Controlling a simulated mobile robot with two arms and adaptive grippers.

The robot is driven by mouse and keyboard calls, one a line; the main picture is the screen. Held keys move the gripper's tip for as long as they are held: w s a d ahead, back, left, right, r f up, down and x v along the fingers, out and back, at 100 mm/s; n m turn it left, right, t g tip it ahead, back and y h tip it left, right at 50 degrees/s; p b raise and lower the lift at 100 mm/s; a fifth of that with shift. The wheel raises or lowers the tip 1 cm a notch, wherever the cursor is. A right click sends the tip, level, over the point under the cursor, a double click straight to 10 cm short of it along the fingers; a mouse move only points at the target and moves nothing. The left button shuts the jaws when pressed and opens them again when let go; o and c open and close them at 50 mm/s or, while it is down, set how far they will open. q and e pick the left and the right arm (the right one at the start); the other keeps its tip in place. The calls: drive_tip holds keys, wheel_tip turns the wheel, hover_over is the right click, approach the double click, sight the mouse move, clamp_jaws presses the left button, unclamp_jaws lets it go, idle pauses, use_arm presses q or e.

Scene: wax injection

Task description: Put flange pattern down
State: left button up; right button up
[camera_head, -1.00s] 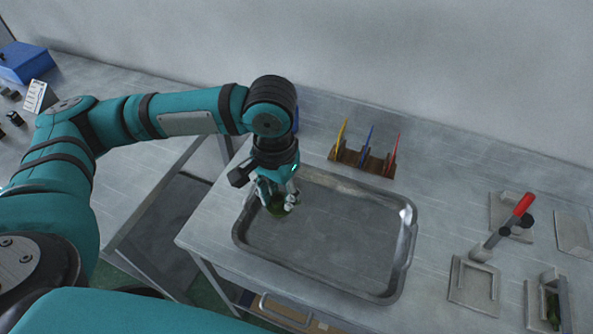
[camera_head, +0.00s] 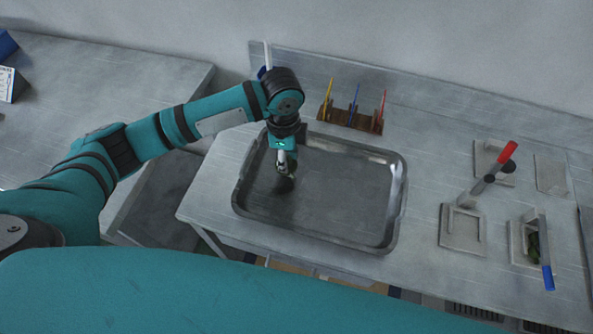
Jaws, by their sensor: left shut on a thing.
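My left gripper (camera_head: 285,167) points down over the left part of the grey metal tray (camera_head: 345,236). I cannot tell whether the pattern touches the tray floor. The rest of the tray is empty. My right gripper is not in view.
A wooden rack (camera_head: 349,119) with yellow, blue and red tools stands behind the tray.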

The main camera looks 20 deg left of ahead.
sight(287, 178)
use_arm(q)
drive_tip(key=shift+f, duration=0.95)
wheel_tip(287, 178, down, 3)
drive_tip(key=shift+f+p, duration=0.1)
drive_tip(key=shift+p, duration=0.25)
drive_tip(key=shift+f, duration=0.25)
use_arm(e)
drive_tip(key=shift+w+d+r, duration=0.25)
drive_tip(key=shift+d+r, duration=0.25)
use_arm(q)
drive_tip(key=shift+f, duration=0.15)
drive_tip(key=o, duration=1)
